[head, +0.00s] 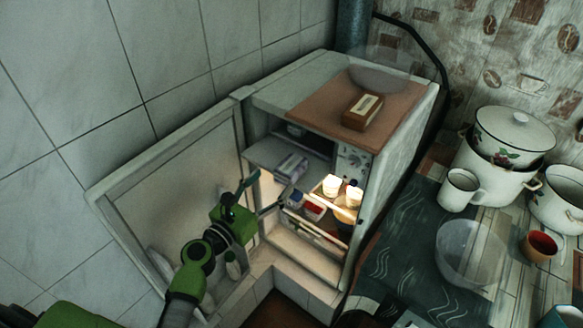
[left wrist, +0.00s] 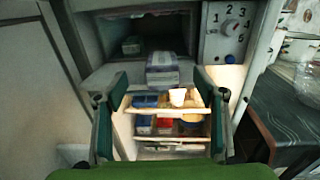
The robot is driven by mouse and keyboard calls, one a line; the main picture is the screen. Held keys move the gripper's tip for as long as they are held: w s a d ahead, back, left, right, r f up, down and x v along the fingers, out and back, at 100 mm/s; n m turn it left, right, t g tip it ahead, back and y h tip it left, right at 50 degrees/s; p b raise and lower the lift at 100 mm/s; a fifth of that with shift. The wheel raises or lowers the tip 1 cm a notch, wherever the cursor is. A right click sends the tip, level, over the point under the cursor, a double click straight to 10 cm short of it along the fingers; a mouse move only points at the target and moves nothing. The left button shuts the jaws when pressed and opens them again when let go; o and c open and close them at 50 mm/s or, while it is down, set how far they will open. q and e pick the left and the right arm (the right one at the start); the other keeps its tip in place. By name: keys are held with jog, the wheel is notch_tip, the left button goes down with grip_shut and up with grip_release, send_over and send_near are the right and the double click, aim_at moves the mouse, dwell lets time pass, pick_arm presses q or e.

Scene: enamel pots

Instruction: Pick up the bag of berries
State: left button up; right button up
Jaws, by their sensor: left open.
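I cannot tell for sure which item is the bag of berries. A pale grey-blue package (head: 291,167) lies at the front of the freezer compartment at the top of the open fridge, and it shows in the left wrist view (left wrist: 162,70). Red and blue packs (head: 312,210) sit on the shelf below, also in the left wrist view (left wrist: 165,124). My left gripper (head: 266,192) is open and empty in front of the fridge opening. In the left wrist view, its fingers (left wrist: 160,88) stand apart, with the package and shelf showing between them. My right gripper is not in view.
The fridge door (head: 170,185) stands open on the left. White cups (head: 342,190) stand on a lit shelf. A brown box (head: 362,111) lies on the fridge top. Right of it, the counter (head: 400,235) holds enamel pots (head: 505,160), a mug (head: 459,189) and a glass bowl (head: 468,252).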

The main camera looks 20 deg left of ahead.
aim_at(291, 163)
pick_arm(q)
jog(key=x, duration=1)
jog(key=shift+d+f+p, duration=0.1)
jog(key=shift+f+p, duration=0.15)
jog(key=shift+p, duration=0.15)
jog(key=shift+s, duration=0.1)
jog(key=shift+c, duration=0.4)
jog(key=shift+r, duration=0.1)
jog(key=c, duration=1.3)
